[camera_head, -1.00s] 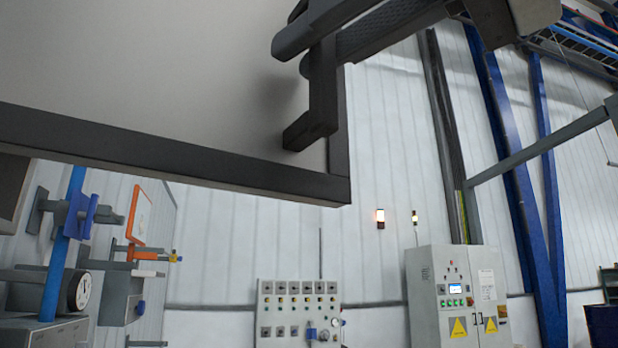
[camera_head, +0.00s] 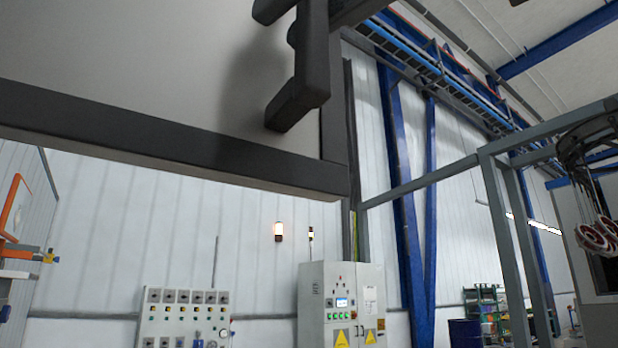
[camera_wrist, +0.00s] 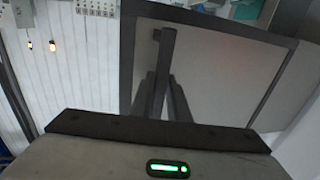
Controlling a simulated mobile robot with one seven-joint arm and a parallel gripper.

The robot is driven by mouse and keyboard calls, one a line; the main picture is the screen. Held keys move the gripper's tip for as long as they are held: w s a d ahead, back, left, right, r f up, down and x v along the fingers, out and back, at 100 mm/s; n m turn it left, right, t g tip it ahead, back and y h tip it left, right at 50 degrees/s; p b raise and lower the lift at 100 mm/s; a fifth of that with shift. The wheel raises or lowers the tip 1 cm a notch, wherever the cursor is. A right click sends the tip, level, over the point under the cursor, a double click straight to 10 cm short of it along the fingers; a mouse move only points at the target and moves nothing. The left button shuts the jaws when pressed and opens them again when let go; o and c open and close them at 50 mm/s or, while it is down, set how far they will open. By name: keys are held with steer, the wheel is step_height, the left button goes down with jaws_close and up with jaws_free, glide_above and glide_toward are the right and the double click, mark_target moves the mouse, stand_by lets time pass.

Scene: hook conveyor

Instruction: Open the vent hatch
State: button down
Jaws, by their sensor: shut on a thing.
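The vent hatch (camera_head: 130,60) is a large pale grey panel with a dark border, at the upper left of the head view; it also fills much of the wrist view (camera_wrist: 220,75). Its dark bar handle (camera_head: 313,65) stands off the panel near the right edge, and shows in the wrist view (camera_wrist: 167,50). My gripper (camera_wrist: 163,85) is shut on the handle, one finger at each side. In the head view only part of my gripper (camera_head: 292,15) shows at the top edge. How far the hatch stands open I cannot tell.
Below and behind the hatch are a control panel (camera_head: 185,312) and a grey electrical cabinet (camera_head: 340,295) by the white wall. Blue columns (camera_head: 402,170) and a grey frame (camera_head: 500,205) stand to the right. Red and white items (camera_head: 597,235) hang at far right.

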steer(key=shift+s+d, duration=0.1)
steer(key=shift+s, duration=0.1)
stand_by(0.3)
steer(key=c, duration=1.8)
jaws_free()
steer(key=shift+o, duration=0.2)
